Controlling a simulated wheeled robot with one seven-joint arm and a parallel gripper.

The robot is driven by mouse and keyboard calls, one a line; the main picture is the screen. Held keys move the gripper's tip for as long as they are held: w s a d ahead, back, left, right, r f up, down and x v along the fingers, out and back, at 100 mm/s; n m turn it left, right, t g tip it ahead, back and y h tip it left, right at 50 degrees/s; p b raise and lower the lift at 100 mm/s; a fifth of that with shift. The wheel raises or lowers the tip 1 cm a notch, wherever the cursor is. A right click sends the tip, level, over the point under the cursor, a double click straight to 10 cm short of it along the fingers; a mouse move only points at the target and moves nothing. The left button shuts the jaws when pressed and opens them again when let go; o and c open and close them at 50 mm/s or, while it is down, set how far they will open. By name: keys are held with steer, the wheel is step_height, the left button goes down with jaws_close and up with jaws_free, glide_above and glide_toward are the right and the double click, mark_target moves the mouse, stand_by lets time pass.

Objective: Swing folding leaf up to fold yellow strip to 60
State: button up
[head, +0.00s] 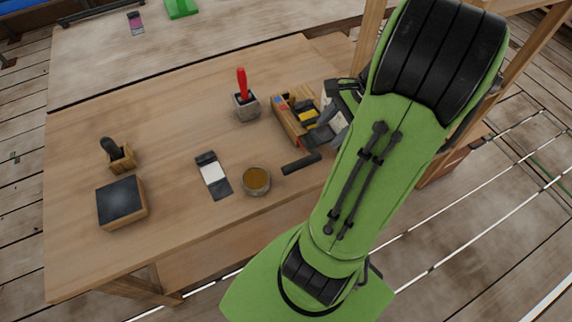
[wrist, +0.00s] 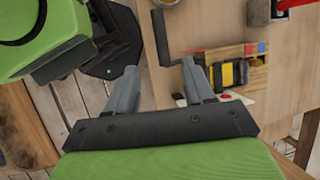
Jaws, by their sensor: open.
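The wooden folding block (head: 287,122) stands at the right of the table, with a yellow strip (head: 326,115) and dark parts on it. In the wrist view the block (wrist: 257,78) is right of my fingers, with the yellow strip (wrist: 228,74) between black parts. Which part is the folding leaf I cannot tell. A black bent bar (head: 300,163) lies or projects near the block; it also shows in the wrist view (wrist: 160,38), beyond my fingertips. My gripper (wrist: 158,76) is open, with nothing seen between its fingers. In the head view my arm partly covers the block's right side.
A red-handled tool stands in a grey holder (head: 246,106) left of the block. A round pot (head: 256,181), a black-and-white piece (head: 213,175), a dark-topped box (head: 121,203) and a small wooden holder (head: 121,158) are farther left. A wooden post (head: 368,35) rises behind my arm.

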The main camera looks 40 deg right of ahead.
mark_target(301, 162)
steer(key=b+x, duration=0.5)
steer(key=x, duration=1)
steer(key=shift+d+b, duration=0.1)
steer(key=shift+b, duration=0.2)
steer(key=shift+r, duration=0.1)
jaws_close()
